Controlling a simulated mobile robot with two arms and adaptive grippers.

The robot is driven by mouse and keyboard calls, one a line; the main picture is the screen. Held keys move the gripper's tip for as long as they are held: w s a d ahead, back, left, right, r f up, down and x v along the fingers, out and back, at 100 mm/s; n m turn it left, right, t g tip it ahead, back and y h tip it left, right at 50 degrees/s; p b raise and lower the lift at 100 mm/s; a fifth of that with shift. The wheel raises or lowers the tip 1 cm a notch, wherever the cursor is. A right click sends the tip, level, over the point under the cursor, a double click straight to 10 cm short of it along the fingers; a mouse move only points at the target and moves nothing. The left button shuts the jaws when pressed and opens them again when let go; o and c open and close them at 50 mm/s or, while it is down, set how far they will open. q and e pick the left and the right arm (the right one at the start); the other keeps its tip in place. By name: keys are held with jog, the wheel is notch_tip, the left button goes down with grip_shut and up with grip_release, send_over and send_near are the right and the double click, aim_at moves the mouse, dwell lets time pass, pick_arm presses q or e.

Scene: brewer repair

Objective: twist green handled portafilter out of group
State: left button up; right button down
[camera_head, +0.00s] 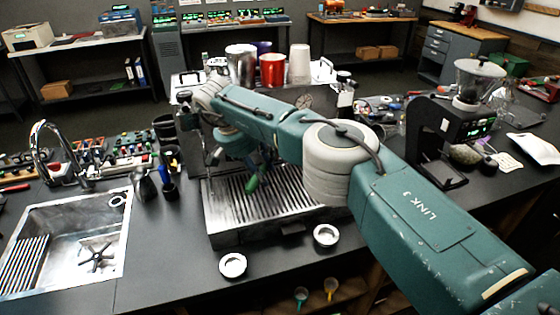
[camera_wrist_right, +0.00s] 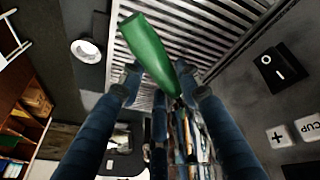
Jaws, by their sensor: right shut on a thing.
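The green-handled portafilter shows as a green handle (camera_head: 252,184) below my right wrist, above the drip tray. In the right wrist view the green handle (camera_wrist_right: 148,45) points up and slightly left between the fingers. My right gripper (camera_wrist_right: 160,84) is shut on this handle near its lower end in that view. The group and the portafilter's head are hidden behind my arm and wrist, so I cannot tell whether they are still locked together. The espresso machine (camera_head: 185,87) is largely covered by my right arm. My left gripper is not in view.
The slatted drip tray (camera_head: 225,207) lies under the handle. Two round metal pieces, one at left (camera_head: 232,265) and one at right (camera_head: 326,236), sit on the dark counter in front. A sink (camera_head: 110,225) is left; a grinder (camera_head: 450,135) stands right. Cups top the machine.

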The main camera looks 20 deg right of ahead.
aim_at(251, 185)
jog(key=shift+f+b, duration=0.65)
jog(key=shift+f, duration=0.1)
dwell(2.1)
dwell(0.6)
jog(key=shift+s+a+r+p, duration=0.1)
jog(key=shift+s+a+p, duration=0.55)
jog(key=shift+s+p, duration=0.1)
jog(key=shift+s+a+p, duration=0.6)
jog(key=shift+s+a, duration=0.45)
jog(key=shift+s, duration=0.25)
jog(key=s+a, duration=0.5)
jog(key=shift+s+p, duration=0.4)
jog(key=shift+p, duration=0.05)
